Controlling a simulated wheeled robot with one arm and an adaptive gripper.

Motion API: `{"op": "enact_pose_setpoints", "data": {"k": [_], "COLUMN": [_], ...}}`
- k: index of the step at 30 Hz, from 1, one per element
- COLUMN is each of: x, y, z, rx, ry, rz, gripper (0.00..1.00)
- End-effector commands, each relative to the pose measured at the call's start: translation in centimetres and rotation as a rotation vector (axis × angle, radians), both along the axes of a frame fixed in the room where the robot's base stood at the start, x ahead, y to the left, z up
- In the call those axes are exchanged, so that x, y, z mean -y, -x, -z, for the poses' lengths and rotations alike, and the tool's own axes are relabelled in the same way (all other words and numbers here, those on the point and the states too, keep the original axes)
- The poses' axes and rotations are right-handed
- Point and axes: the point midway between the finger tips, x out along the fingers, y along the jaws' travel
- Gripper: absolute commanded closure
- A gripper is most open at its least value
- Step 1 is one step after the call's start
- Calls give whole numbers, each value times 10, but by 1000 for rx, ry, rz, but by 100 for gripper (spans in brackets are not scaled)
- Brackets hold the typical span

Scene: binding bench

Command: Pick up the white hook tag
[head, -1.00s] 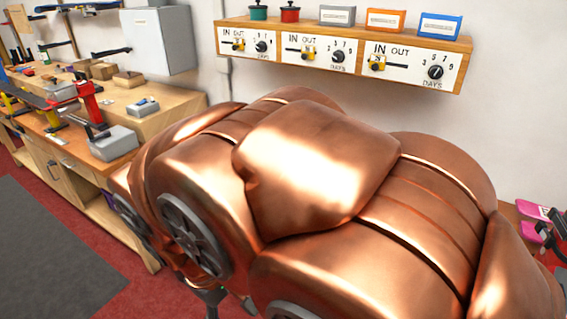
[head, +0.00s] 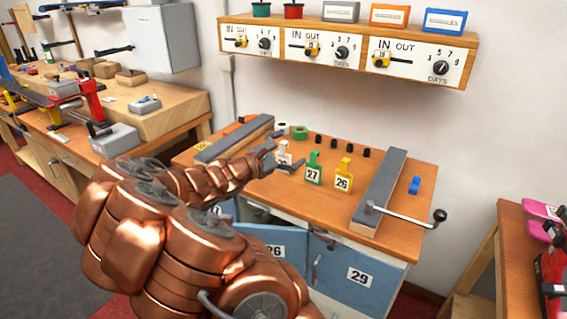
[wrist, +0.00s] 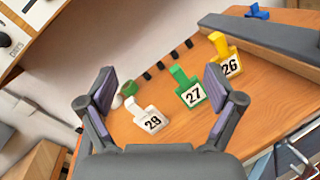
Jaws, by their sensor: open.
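The white hook tag (head: 285,148), marked 29, stands on the wooden bench top (head: 400,240); it also shows in the wrist view (wrist: 149,115). My gripper (head: 281,155) is open, with its fingers beside the white tag in the head view and partly covering it. In the wrist view my gripper (wrist: 160,82) has its two fingers wide apart, and the white tag appears between them, nearer the left finger. Nothing is held. I cannot tell the exact gap to the tag.
A green tag 27 (head: 313,169) and a yellow tag 26 (head: 343,177) stand to the right of the white one. Grey-topped bars (head: 378,190) flank the work area, with a crank handle (head: 410,213) at right. Several black pegs and green and white rolls (head: 299,132) lie behind.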

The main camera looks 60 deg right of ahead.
Motion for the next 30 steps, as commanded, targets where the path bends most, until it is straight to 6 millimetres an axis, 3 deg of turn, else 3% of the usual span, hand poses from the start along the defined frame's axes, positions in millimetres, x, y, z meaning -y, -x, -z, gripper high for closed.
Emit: {"op": "enact_pose_setpoints", "data": {"k": [6, 13, 18, 30], "x": [37, 49, 53, 77], "y": [-54, -86, -92, -94], "z": [64, 119, 131, 131], "rx": [-327, -522, -560, -559], "ry": [-8, -41, -51, -53], "rz": [-173, -294, -320, -318], "gripper": [8, 8, 8, 8]}}
